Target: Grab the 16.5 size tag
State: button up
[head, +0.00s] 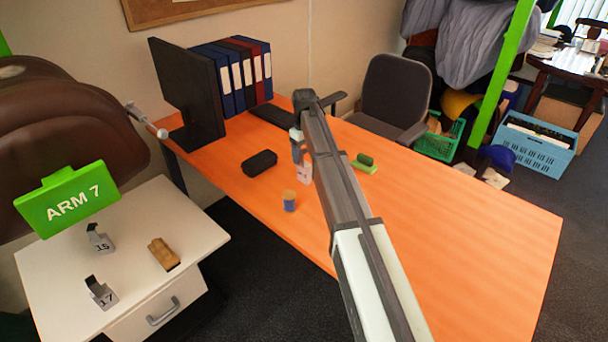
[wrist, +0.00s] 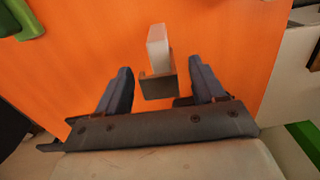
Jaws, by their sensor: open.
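A small tag with a pale upright part and a grey-brown block (wrist: 157,84) sits over the orange desk between my two fingers in the wrist view. My gripper (wrist: 160,72) is open, with one finger on each side of the tag and a gap on both sides. In the head view my gripper (head: 298,148) is low over the desk, and the pale tag (head: 303,172) shows just below it. Its number cannot be read. Two other grey tags, marked 15 (head: 101,241) and 17 (head: 102,293), stand on the white cabinet.
The orange desk (head: 470,225) is clear at right. Near my gripper are a black case (head: 260,163), a blue-and-tan jar (head: 289,201) and a green block-like item (head: 364,162). A monitor (head: 187,90) and binders (head: 235,75) stand behind. A brown block (head: 163,254) lies on the cabinet (head: 190,225).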

jog(key=shift+c, duration=0.2)
grip_shut()
dwell(0.3)
